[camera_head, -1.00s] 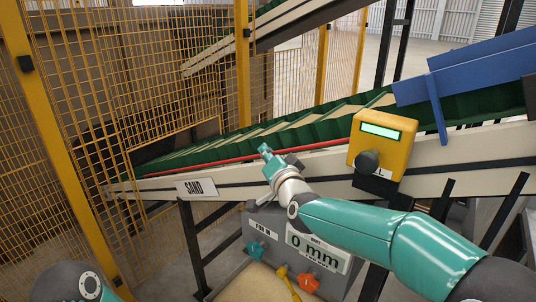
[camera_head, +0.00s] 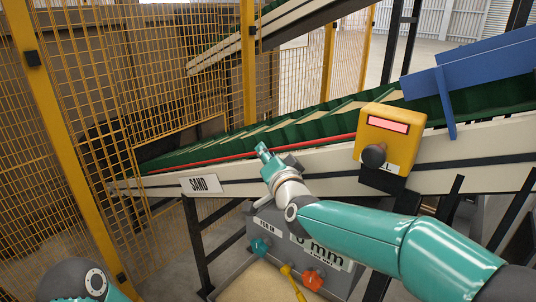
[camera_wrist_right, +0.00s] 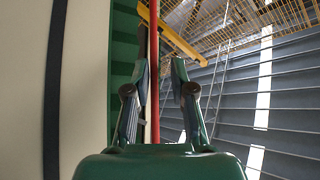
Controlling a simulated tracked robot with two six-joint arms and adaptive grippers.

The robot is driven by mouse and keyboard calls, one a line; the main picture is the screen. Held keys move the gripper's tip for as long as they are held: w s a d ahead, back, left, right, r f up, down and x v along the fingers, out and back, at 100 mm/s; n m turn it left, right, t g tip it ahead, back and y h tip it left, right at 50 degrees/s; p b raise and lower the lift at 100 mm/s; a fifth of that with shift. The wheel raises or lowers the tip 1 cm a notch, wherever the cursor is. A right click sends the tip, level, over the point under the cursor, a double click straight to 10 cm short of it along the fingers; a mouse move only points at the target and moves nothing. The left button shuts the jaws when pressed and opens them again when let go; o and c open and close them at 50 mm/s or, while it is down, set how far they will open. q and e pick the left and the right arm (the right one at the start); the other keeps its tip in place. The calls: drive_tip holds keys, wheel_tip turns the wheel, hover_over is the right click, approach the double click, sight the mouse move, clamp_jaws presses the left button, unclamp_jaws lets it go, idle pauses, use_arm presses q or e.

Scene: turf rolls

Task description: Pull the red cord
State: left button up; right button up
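The red cord (camera_head: 265,151) runs along the side of the sloping conveyor, up to a yellow box (camera_head: 410,131) with a dark round knob. The box's display is lit pink-red. My right gripper (camera_head: 264,151) is at the cord, about midway along its visible length. In the right wrist view the cord (camera_wrist_right: 154,60) passes up the picture between the fingers of my right gripper (camera_wrist_right: 161,68), closer to the left one. The fingers stand apart with a gap. Whether a finger touches the cord is unclear. My left gripper is out of view.
Yellow mesh fencing (camera_head: 140,70) stands left and behind. A grey panel with coloured knobs (camera_head: 313,280) is below.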

drive_tip(key=shift+r, duration=0.25)
drive_tip(key=v, duration=1.2)
drive_tip(key=shift+f, duration=0.2)
drive_tip(key=shift+w+f, duration=0.1)
